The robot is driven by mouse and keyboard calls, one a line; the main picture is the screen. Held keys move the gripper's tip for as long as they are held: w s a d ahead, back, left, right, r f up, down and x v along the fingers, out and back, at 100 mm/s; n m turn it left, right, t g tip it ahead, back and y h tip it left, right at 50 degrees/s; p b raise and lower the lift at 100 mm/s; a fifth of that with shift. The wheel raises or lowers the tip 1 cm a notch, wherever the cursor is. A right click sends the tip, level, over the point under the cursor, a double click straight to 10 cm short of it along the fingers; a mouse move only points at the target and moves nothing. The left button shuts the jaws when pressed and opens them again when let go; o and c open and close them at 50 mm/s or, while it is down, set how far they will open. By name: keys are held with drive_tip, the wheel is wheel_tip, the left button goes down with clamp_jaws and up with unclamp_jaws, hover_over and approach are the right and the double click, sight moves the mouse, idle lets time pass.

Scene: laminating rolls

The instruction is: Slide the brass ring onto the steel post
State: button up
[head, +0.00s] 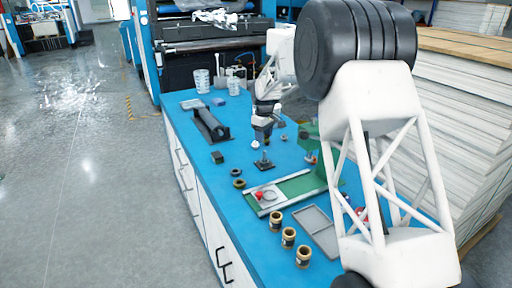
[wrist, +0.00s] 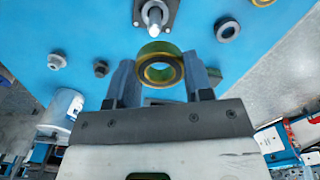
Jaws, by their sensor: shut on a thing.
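My gripper (head: 263,142) is above the blue bench, over the area of the steel post. In the wrist view its two fingers (wrist: 160,80) are shut on the brass ring (wrist: 160,66), which sits between the fingertips with its hole showing. The steel post (wrist: 154,16) stands upright on a dark square base, just beyond the ring at the top of the wrist view. The ring is not around the post; the height gap is hard to judge. In the head view the post's dark base (head: 264,165) shows below the gripper, and the held ring is hard to make out.
A dark ring (head: 236,172) and a brass-coloured ring (head: 239,184) lie left of the post. A black holder (head: 211,127) stands farther back. A green-and-grey board (head: 297,186) and several brass bushings (head: 289,237) are nearer. A green device (head: 307,135) stands at right.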

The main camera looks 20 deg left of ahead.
sight(264, 152)
drive_tip(key=shift+w+d+r, duration=0.2)
drive_tip(key=shift+w+r, duration=0.1)
drive_tip(key=shift+w, duration=0.05)
drive_tip(key=shift+f, duration=0.15)
drive_tip(key=shift+f, duration=2.65)
drive_tip(key=shift+f, duration=2)
idle(0.8)
drive_tip(key=o, duration=1.5)
drive_tip(key=shift+r, duration=0.15)
